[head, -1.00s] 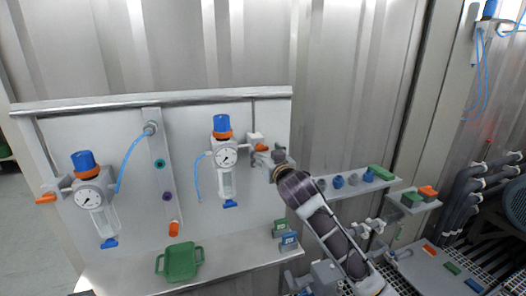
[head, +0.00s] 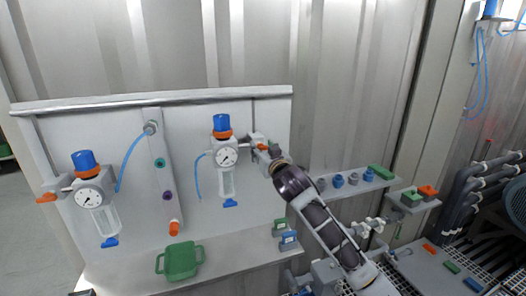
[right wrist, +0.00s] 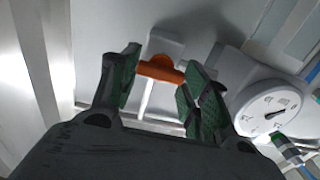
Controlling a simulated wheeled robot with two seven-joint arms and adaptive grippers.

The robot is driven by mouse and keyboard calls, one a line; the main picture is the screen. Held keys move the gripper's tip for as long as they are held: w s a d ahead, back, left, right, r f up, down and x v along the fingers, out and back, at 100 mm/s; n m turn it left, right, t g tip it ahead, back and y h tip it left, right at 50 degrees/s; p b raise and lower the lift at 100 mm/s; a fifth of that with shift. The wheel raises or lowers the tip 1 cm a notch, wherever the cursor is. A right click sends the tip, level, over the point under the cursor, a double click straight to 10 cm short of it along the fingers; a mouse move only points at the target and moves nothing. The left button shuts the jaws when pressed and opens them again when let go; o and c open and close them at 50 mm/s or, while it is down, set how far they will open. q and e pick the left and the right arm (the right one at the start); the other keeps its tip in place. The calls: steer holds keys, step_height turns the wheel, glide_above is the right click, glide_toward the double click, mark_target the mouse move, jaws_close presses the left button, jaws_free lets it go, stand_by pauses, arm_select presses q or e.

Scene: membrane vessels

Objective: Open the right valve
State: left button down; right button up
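The right valve has an orange handle (head: 262,147) beside the right-hand regulator (head: 225,155), which has a blue knob and a round gauge. My right gripper (head: 268,150) is at this handle, coming from the right and below, and partly covers it. In the right wrist view, my right gripper (right wrist: 160,78) is open, with its green-padded fingers spread on either side of the orange handle (right wrist: 158,69). The handle lies crosswise between the fingertips; I cannot tell whether a pad touches it. The gauge (right wrist: 268,108) is just right of the fingers. My left gripper is not in view.
A left regulator (head: 90,195) with its own orange handle (head: 46,198) hangs on the same panel. A green tray (head: 180,262) stands on the ledge below. A shelf with blue fittings (head: 338,181) is right of the panel, near my right arm.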

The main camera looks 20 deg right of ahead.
steer(key=shift+c, duration=1.3)
